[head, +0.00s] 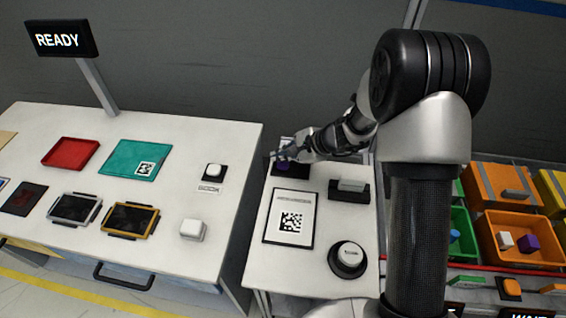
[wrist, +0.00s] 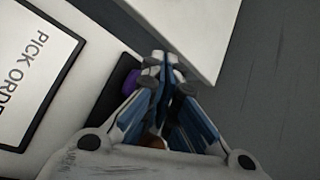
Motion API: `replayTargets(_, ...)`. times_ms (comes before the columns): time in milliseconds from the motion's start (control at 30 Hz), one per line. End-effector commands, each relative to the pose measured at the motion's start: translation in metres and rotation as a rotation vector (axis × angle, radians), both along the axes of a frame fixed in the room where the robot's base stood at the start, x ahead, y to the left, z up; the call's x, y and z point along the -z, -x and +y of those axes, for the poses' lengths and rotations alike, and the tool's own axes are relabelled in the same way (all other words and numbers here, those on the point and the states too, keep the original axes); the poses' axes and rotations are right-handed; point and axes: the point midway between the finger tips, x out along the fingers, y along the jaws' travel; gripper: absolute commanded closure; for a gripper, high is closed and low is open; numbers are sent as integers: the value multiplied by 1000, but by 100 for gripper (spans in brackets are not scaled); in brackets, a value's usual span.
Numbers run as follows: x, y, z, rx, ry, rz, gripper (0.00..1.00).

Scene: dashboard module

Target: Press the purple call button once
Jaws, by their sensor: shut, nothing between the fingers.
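The purple call button (head: 283,166) sits on a black base (head: 291,172) at the back of the small white table. My gripper (head: 277,155) is over it in the head view and hides part of it. In the wrist view a piece of the purple button (wrist: 131,83) shows just left of my fingers, and the rest is hidden behind them. There my gripper (wrist: 160,62) has its fingertips together, with nothing between them. I cannot tell whether the fingertips touch the button.
A framed sheet with a code (head: 290,216), a grey-topped black device (head: 349,190) and a round white-topped button (head: 348,258) share the small table (head: 308,277). A larger white table (head: 100,245) stands left across a narrow gap. Orange bins (head: 519,240) stand right.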

Motion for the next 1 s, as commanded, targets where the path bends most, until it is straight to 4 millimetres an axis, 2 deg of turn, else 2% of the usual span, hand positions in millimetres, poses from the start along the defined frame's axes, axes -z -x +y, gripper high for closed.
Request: replayTargets(1000, 8, 0, 0, 0, 0, 0, 100)
